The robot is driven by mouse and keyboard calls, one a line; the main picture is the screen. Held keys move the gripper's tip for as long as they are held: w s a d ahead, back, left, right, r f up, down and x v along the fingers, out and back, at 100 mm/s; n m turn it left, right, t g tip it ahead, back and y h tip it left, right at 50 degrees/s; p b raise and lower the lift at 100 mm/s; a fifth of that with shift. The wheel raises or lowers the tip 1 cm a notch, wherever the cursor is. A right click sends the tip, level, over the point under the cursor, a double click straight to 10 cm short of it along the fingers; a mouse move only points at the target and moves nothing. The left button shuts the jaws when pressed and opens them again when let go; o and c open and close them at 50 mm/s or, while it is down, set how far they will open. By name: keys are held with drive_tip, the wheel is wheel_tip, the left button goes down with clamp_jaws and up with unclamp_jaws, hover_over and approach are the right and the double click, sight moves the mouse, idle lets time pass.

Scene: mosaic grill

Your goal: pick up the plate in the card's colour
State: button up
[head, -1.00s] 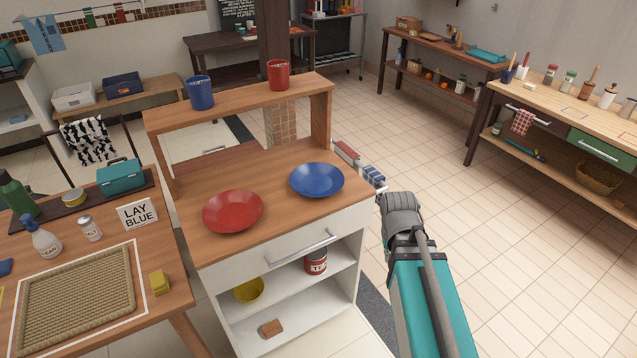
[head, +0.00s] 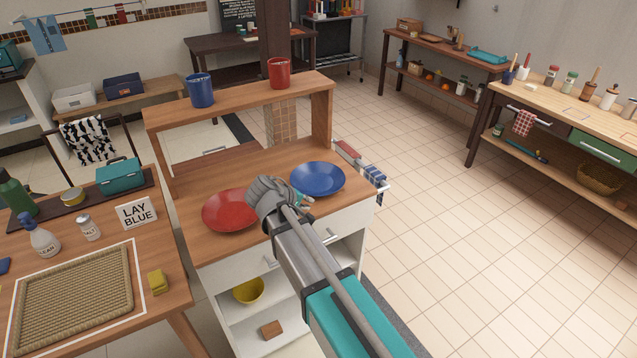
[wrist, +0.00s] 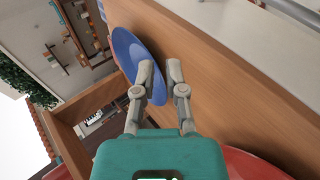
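The card (head: 138,213) stands on the left table and reads "LAY BLUE". The blue plate (head: 317,179) lies on the wooden counter top at its right side. It also shows in the wrist view (wrist: 130,50), beyond my fingertips. The red plate (head: 229,209) lies on the same counter to the left, partly hidden by my arm; its edge shows low in the wrist view (wrist: 250,165). My gripper (wrist: 159,68) is open and empty, its two fingers apart. One finger overlaps the blue plate's edge in the wrist view; I cannot tell whether they touch.
A blue mug (head: 200,90) and a red mug (head: 279,73) stand on the raised shelf (head: 240,102) behind the plates. A woven mat (head: 75,298) and yellow sponge (head: 157,281) lie on the left table. The floor to the right is clear.

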drive_tip(key=a+t, duration=0.1)
drive_tip(key=a, duration=0.1)
drive_tip(key=a+r+n, duration=0.1)
drive_tip(key=a, duration=0.2)
drive_tip(key=a+r+n+t, duration=0.1)
drive_tip(key=a, duration=0.2)
drive_tip(key=shift+w+a+t, duration=0.25)
drive_tip(key=shift+w+t, duration=0.05)
drive_tip(key=b, duration=0.5)
approach(304, 192)
drive_tip(key=x, duration=0.4)
drive_tip(key=shift+a+f, duration=0.2)
drive_tip(key=shift+f, duration=0.1)
drive_tip(key=shift+w+d+f, duration=0.15)
drive_tip(key=shift+w+d, duration=0.15)
drive_tip(key=shift+w, duration=0.1)
drive_tip(key=shift+b+x, duration=1.3)
drive_tip(key=shift+x, duration=1.25)
drive_tip(key=shift+d, duration=0.1)
